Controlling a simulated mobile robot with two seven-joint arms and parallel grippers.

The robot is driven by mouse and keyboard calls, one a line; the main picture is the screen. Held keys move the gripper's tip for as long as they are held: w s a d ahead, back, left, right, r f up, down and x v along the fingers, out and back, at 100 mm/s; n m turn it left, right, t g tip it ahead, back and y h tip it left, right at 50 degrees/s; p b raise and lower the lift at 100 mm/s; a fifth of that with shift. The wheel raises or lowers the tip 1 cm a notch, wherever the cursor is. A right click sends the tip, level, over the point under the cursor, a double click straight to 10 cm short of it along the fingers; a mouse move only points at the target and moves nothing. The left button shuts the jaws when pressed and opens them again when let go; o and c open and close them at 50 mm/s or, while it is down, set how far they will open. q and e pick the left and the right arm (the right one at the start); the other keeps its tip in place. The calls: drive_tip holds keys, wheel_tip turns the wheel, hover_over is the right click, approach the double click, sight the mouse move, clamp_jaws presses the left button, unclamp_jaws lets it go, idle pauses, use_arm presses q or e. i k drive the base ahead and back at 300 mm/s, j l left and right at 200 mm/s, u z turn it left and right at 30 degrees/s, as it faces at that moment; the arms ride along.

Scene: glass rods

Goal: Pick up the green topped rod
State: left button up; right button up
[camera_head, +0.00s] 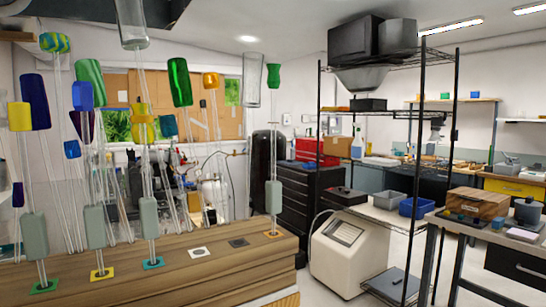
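A thin clear rod with a green top (273,77) stands upright at the right end of the wooden table (180,275). It has a grey-green block (273,196) low on its shaft and an orange square (271,234) at its foot. Other green tops show further left, one large dark green (179,82) and one at the upper left (90,82). Standing rods with similar grey-green blocks are to the left, at a teal square (153,263), a yellow square (101,273) and a green square (44,286). Neither of my grippers is in view.
Many rods with yellow, blue and orange tops crowd the left side and overlap. A clear glass tube (251,80) is near the green-topped rod. A white square (200,252) and a dark square (239,242) on the table are bare. A black shelf rack (450,130) stands to the right.

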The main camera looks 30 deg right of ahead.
sight(273, 187)
drive_tip(key=l, duration=1.7)
drive_tip(key=j+z, duration=0.25)
drive_tip(key=j, duration=0.35)
